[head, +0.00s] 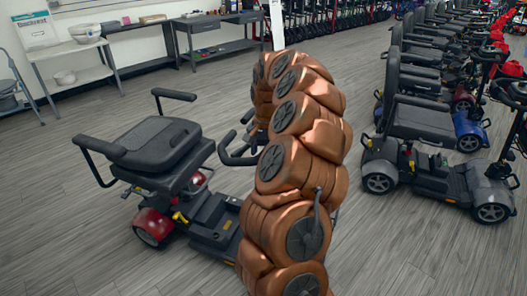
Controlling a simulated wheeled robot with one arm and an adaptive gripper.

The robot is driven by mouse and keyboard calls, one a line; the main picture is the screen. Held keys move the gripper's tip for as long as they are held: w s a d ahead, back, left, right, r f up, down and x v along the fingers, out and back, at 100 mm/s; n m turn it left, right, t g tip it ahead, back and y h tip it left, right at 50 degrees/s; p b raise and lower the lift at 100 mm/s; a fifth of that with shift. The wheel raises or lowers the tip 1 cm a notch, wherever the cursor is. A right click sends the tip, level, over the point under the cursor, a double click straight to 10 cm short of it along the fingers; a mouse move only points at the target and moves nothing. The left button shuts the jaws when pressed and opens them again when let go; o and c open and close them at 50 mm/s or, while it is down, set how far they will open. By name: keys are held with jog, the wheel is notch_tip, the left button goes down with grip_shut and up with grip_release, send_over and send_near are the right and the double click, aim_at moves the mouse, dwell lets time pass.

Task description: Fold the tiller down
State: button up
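A red and black scooter stands in the middle left, with its black seat (158,143) and dark floor deck (216,228). No upright backrest shows on this seat. The scooter's tiller shows only in part: a dark looped handlebar (236,157) sticks out to the left of my copper-coloured arm, at about seat height. My arm hides the rest of the tiller, including its column and base. My arm arches up and over, and its far end comes down behind its near links, close to the handlebar. My gripper is hidden there, so contact with the tiller cannot be seen.
Another scooter (415,135) with an upright tiller stands to the right, in front of a row of several more. Tables (75,60) and a dark bench (215,30) line the back wall. Grey wood floor (60,230) is clear at left and front.

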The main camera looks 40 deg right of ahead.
jog(key=shift+c, duration=0.3)
grip_shut()
dwell(0.3)
